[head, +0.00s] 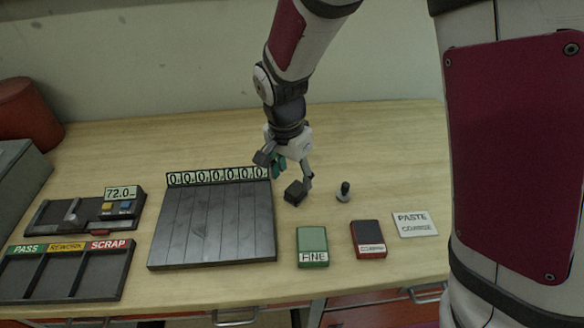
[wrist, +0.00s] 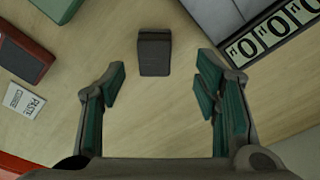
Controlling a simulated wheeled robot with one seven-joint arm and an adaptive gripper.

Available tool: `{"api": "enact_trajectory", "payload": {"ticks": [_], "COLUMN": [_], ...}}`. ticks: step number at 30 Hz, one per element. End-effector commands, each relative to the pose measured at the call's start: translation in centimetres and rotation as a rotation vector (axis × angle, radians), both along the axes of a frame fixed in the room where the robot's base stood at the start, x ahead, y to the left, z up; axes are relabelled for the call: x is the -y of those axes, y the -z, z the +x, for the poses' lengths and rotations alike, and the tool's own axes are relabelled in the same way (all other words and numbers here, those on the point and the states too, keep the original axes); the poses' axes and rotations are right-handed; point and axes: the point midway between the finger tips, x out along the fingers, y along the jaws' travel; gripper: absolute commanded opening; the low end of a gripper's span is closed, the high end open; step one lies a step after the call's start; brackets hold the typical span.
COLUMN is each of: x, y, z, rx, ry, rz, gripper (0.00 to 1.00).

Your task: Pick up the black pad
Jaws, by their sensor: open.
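The black pad (head: 295,192) is a small dark block on the wooden table, just right of the grey slatted board. In the wrist view the black pad (wrist: 154,52) lies at the upper middle, whole and unobstructed. My gripper (head: 287,172) is above the table, right over and slightly behind the pad. In the wrist view my gripper (wrist: 160,78) has its green-lined fingers wide apart and nothing between them. The pad appears beyond the fingertips, lined up with the gap. I cannot tell the exact height above it.
The slatted board (head: 212,225) with a number strip (head: 218,176) is close on the left. A small dark knob (head: 344,190) stands to the right. A green FINE block (head: 312,246), a red-edged dark block (head: 368,238) and a PASTE card (head: 414,223) lie in front.

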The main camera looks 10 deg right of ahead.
Motion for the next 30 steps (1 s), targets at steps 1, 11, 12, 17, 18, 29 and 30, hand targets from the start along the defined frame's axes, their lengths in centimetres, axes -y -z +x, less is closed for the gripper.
{"api": "enact_trajectory", "payload": {"ticks": [1, 11, 12, 17, 18, 29, 30], "x": [0.1, 0.9, 1.0, 0.9, 0.9, 0.9, 0.9], "y": [0.3, 4.5, 4.8, 5.2, 5.2, 5.1, 5.1], "z": [-0.1, -0.1, 0.0, 0.1, 0.1, 0.1, 0.1], "rx": [-0.003, -0.003, -0.003, 0.000, 0.000, 0.000, 0.000], "ry": [0.000, 0.000, 0.000, 0.000, 0.000, 0.000, 0.000], "rz": [-0.001, -0.001, -0.001, 0.000, 0.000, 0.000, 0.000], "gripper": [0.57, 0.57, 0.57, 0.57, 0.57, 0.05, 0.01]}}
